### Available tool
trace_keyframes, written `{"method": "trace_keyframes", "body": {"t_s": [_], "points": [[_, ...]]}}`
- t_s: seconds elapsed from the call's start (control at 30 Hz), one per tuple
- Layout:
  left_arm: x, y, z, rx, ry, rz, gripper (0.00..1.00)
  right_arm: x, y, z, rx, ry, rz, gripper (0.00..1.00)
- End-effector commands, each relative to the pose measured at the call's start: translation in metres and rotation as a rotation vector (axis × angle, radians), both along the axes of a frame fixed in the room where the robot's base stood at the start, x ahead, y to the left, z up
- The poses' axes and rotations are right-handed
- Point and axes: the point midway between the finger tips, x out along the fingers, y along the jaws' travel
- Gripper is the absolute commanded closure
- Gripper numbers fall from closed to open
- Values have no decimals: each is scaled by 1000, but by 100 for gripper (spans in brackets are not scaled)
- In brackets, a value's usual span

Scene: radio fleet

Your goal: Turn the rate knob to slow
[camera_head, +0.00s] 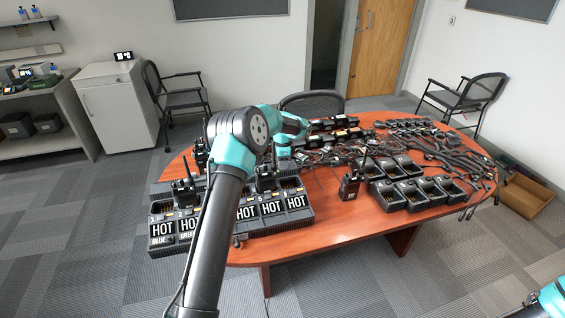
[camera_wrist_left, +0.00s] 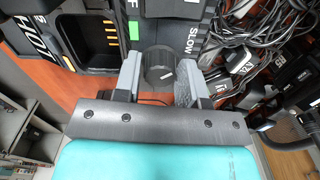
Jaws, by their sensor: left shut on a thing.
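The rate knob (camera_wrist_left: 158,70) is a dark round knob with a small white mark, seen in the left wrist view. It sits on a dark panel with a white SLOW label (camera_wrist_left: 189,40) to its right and a green patch (camera_wrist_left: 134,30) to its upper left. My left gripper (camera_wrist_left: 161,62) is shut on the knob, one grey finger on each side of it. In the head view my left arm reaches over the table and the knob is hidden behind it. At the lower right only a teal part of my right arm shows, without its fingers.
The charger bank with HOT labels (camera_head: 247,213) stands at the table's front left. A lone radio (camera_head: 350,184) stands beside several empty charger cups (camera_head: 418,190). Tangled cables (camera_head: 335,155) lie near the knob. The wooden table's (camera_head: 340,222) front middle is clear.

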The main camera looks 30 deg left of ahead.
Motion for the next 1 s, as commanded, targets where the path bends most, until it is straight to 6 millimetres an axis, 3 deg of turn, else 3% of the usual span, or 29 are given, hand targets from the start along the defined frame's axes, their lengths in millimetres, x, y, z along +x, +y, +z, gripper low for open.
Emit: {"method": "trace_keyframes", "body": {"t_s": [0.3, 0.7, 0.73, 1.0], "points": [[0, 0, 0, -1, -1, 119, 86, 0, 0, 0, 0, 0, 0, 57], [0, 0, 0, -1, -1, 131, 86, 0, 0, 0, 0, 0, 0, 57], [0, 0, 0, -1, -1, 131, 60, 0, 0, 0, 0, 0, 0, 57], [0, 0, 0, 0, 0, 130, 37, 0, 0, 0, 0, 0, 0, 57]]}}
